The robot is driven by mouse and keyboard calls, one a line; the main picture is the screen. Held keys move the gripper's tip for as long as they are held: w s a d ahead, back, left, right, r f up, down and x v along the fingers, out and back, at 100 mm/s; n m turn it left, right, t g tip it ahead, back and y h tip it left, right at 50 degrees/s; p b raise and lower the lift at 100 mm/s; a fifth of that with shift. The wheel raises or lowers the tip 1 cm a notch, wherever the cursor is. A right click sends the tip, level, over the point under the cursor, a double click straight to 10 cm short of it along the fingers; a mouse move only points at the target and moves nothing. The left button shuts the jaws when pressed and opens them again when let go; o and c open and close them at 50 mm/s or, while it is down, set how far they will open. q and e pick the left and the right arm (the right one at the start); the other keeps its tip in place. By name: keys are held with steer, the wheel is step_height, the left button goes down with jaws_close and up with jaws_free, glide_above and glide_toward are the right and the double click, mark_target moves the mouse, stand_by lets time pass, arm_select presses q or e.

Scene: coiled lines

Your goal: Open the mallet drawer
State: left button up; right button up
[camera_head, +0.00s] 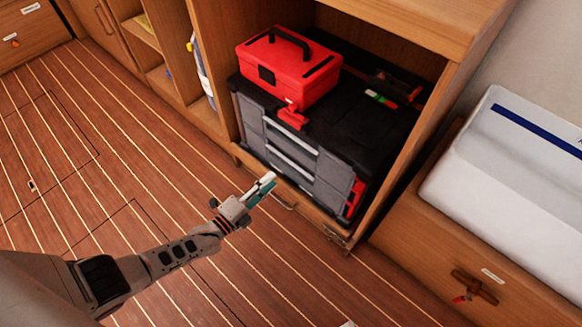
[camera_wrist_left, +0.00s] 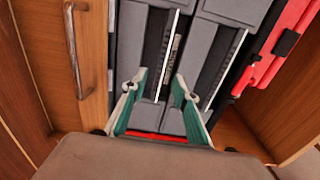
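A black and grey tool chest with drawers (camera_head: 325,175) stands inside the wooden cabinet. Its grey drawer fronts have long pale handles, and they also show in the left wrist view (camera_wrist_left: 215,65). I cannot tell which drawer holds the mallet; no mallet is visible. All drawers look shut. My left gripper (camera_head: 268,184) is in front of the chest's lower drawers. In the left wrist view the left gripper (camera_wrist_left: 161,85) has its green-lined fingers apart, with nothing between them but the drawer fronts beyond.
A red toolbox (camera_head: 285,70) sits on the chest. A wooden drawer with a metal handle (camera_head: 285,201) lies below the chest; its handle (camera_wrist_left: 73,50) shows at the wrist view's left. Cabinet walls flank the chest. The striped floor (camera_head: 90,190) in front is clear.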

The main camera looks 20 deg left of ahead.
mark_target(288, 164)
arm_select(q)
steer(key=shift+b+x, duration=1)
steer(key=shift+x, duration=2.95)
steer(key=shift+r, duration=0.1)
jaws_close()
arm_select(e)
steer(key=a+m, duration=0.1)
steer(key=m, duration=0.2)
steer(key=shift+s+a, duration=0.15)
steer(key=shift+a, duration=0.2)
